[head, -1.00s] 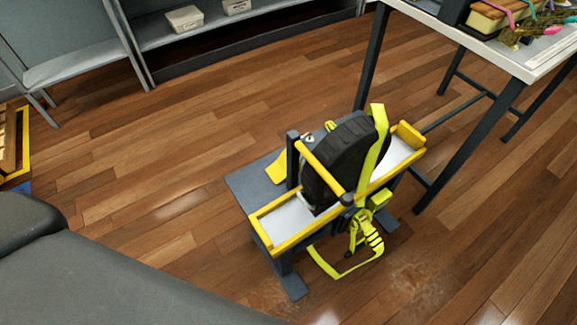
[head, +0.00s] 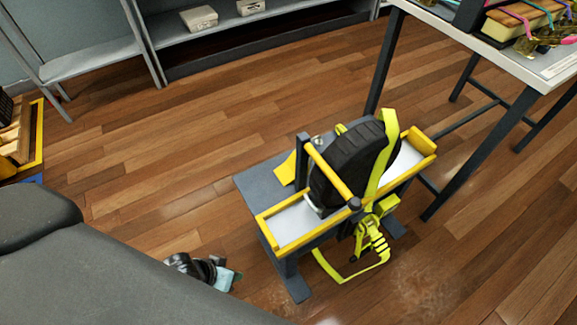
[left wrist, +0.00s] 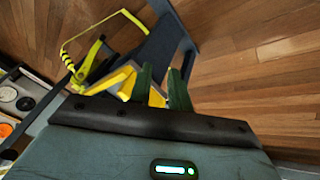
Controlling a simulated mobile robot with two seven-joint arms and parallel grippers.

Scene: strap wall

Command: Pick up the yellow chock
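The yellow chock (head: 286,168) is a small wedge on the grey bench top (head: 256,184), left of the black wheel (head: 345,165). It partly hides behind a dark post. My left gripper (head: 222,278) shows low in the head view, left of the bench and apart from it, its arm largely hidden behind my own grey body. In the left wrist view its two dark green fingers (left wrist: 163,80) stand apart. Yellow (left wrist: 155,98) shows between and beside them; I cannot tell for certain which part it belongs to. My right gripper is not in view.
A yellow-edged tray (head: 295,222) and a lime strap (head: 388,150) surround the wheel on the bench. A white-topped table (head: 480,45) stands at the upper right, grey shelves (head: 95,62) at the back left. The wooden floor (head: 180,145) left of the bench is clear.

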